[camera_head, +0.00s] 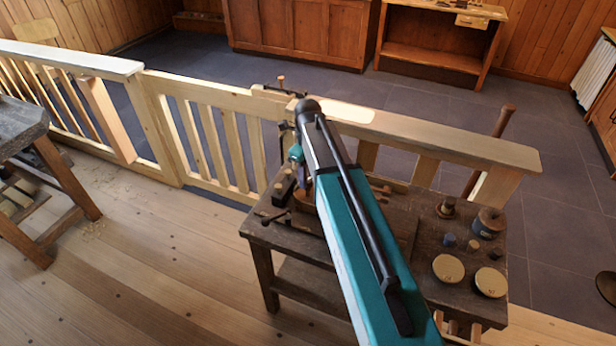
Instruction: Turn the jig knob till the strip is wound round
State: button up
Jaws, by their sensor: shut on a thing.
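My teal arm crosses the picture from the lower right and bends down over the small dark workbench. My gripper (299,176) is small at the back left of the bench, under the teal wrist. It is shut at the top of a brown wooden piece (305,200), which looks like the jig with its knob. The knob itself is mostly hidden by the gripper and arm. I cannot make out the strip or how much of it is wound.
The bench top (405,225) holds several turned wooden pieces at right, including round discs (448,268) and a dark spool (488,222). A wooden railing (440,140) runs just behind the bench. Another bench (22,130) stands at left. Open plank floor lies between them.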

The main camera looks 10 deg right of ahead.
jog(key=shift+m, duration=0.6)
jog(key=o, duration=1)
jog(key=shift+o, duration=0.2)
jog(key=shift+r, duration=0.1)
notch_tip(320, 180, up, 14)
jog(key=b, duration=0.3)
jog(key=shift+f, duration=0.2)
